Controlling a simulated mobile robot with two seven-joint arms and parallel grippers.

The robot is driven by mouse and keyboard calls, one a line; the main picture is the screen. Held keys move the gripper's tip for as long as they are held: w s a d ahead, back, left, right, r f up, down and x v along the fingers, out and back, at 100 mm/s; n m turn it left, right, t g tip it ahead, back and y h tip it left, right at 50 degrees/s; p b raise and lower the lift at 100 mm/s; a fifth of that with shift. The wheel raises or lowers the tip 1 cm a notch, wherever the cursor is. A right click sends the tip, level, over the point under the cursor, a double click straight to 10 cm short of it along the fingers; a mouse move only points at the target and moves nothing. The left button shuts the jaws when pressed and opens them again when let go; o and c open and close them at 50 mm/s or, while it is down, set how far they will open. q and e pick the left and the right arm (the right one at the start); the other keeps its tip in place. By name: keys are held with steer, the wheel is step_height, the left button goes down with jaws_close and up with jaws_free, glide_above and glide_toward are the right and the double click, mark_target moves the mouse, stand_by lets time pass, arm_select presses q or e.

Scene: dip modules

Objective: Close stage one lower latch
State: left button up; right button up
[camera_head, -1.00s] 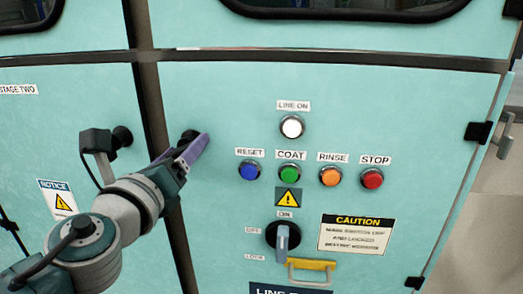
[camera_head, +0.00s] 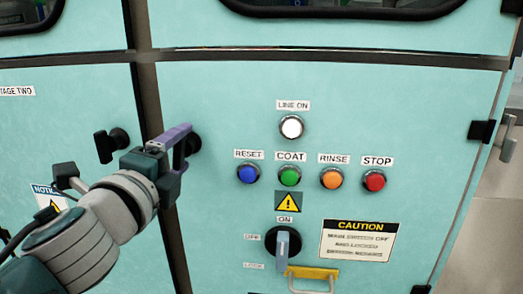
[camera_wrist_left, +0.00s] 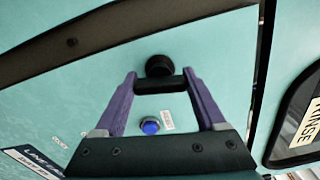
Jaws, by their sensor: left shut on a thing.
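The stage one lower latch is a black handle on a round black base (camera_head: 195,143), at the left edge of the teal stage one door (camera_head: 225,215). My left gripper (camera_head: 180,141) has its purple fingers on it in the head view and partly hides its bar. In the left wrist view, the black handle bar (camera_wrist_left: 160,86) lies between the tips of the two purple fingers, with the round base (camera_wrist_left: 158,66) just behind it. My left gripper is shut on this handle. My right gripper is not in view.
Right of the latch are the blue (camera_head: 247,173), green (camera_head: 290,175), orange (camera_head: 331,177) and red (camera_head: 373,180) buttons. Below them are a rotary switch (camera_head: 283,243) and a yellow bracket (camera_head: 314,273). Another black latch (camera_head: 104,147) stands on the left door, close to my gripper.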

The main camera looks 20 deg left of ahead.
arm_select(q)
steer(key=shift+n, duration=1.1)
steer(key=o, duration=1.3)
steer(key=shift+s, duration=0.1)
steer(key=v, duration=0.9)
steer(key=shift+s, duration=0.4)
